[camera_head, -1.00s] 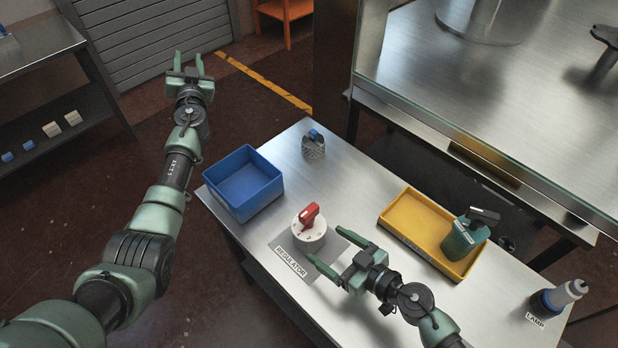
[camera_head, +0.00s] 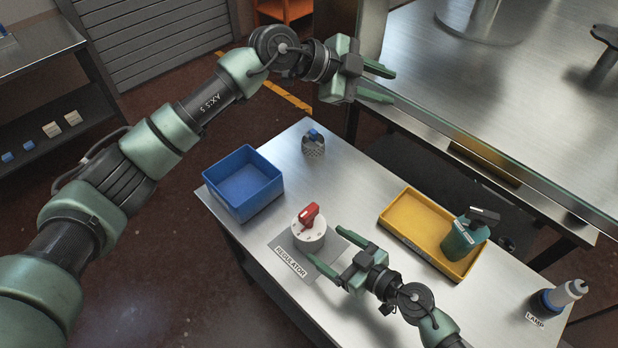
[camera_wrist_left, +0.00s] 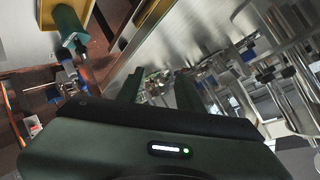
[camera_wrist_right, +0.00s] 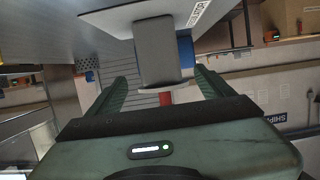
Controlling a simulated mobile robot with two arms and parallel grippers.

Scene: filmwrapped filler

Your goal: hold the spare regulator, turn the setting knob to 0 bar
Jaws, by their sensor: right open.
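The regulator (camera_head: 308,236) stands upright on a grey mat labelled "REGULATOR" near the table's front left edge. It has a grey round body, a pale dial face and a red knob (camera_head: 310,214) on top; the dial marks are too small to read. My right gripper (camera_head: 325,243) is open, its fingertips close to the regulator's right side. In the right wrist view the grey body (camera_wrist_right: 158,50) shows between the spread fingers. My left gripper (camera_head: 391,85) is open and empty, high beyond the table's far edge, pointing right.
A blue bin (camera_head: 243,184) and a small blue-topped part (camera_head: 313,144) stand at the table's far left. A yellow tray (camera_head: 408,237) holds a green tool (camera_head: 464,238). A lamp (camera_head: 557,298) stands at the right. A glass-edged steel bench (camera_head: 470,128) lies behind.

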